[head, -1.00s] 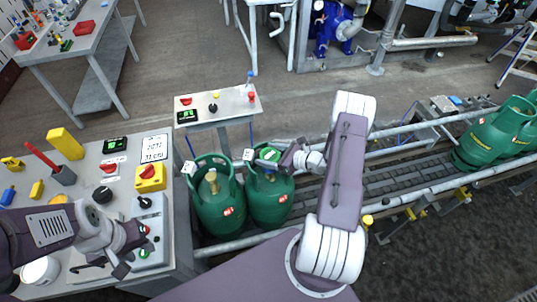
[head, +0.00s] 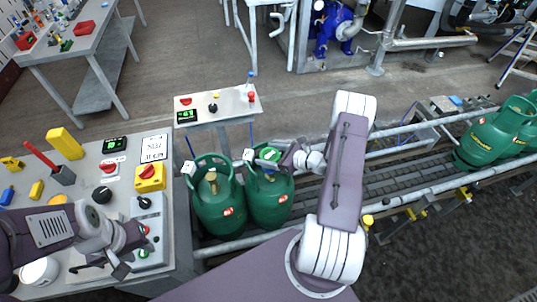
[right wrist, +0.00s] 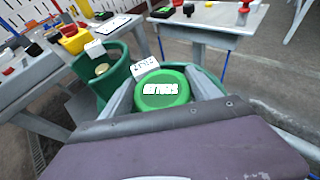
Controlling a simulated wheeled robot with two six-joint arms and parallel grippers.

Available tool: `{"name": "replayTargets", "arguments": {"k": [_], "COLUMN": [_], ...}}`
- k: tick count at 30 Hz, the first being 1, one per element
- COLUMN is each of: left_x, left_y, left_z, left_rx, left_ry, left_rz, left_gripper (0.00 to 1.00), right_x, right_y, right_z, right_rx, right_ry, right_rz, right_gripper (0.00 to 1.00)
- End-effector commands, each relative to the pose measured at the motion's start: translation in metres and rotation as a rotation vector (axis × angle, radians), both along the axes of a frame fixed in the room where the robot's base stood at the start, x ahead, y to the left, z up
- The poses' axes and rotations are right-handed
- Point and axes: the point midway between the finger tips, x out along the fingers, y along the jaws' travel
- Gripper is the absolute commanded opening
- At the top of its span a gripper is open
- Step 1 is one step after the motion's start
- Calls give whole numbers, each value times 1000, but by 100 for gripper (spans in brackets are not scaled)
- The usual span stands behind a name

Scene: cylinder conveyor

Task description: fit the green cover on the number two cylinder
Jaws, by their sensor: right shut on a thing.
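Two green cylinders stand side by side at the near end of the conveyor. The left cylinder (head: 218,207) has its brass valve (head: 211,177) bare, also seen in the right wrist view (right wrist: 101,69). The right cylinder (head: 270,202) has the round green cover (head: 270,154) at its top opening. My right gripper (right wrist: 163,92) is shut on this cover, one finger on each side.
The control table (head: 178,225) with buttons and knobs stands left of the cylinders. A small panel stand (head: 216,107) is behind them. More green cylinders (head: 488,138) stand far right on the roller conveyor (head: 400,165), whose middle is clear.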

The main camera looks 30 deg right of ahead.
Motion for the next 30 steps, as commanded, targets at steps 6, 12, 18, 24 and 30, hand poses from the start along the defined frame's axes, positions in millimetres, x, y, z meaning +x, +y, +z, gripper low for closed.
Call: {"name": "replayTargets", "arguments": {"k": [6,12,18,24,30], "left_x": [0,0,0,0,0], "left_y": [0,0,0,0,0], "left_z": [-1,-3,-8,-12,-12], "left_rx": [0,0,0,0,0], "left_ry": [0,0,0,0,0], "left_rz": [0,0,0,0,0], "left_gripper": [36,36,36,36,36], "right_x": [0,0,0,0,0], "right_y": [0,0,0,0,0], "right_z": [0,-2,-7,-12,-12], "right_rx": [0,0,0,0,0], "right_ry": [0,0,0,0,0], "right_rz": [0,0,0,0,0], "right_gripper": [33,33,33,33,33]}}
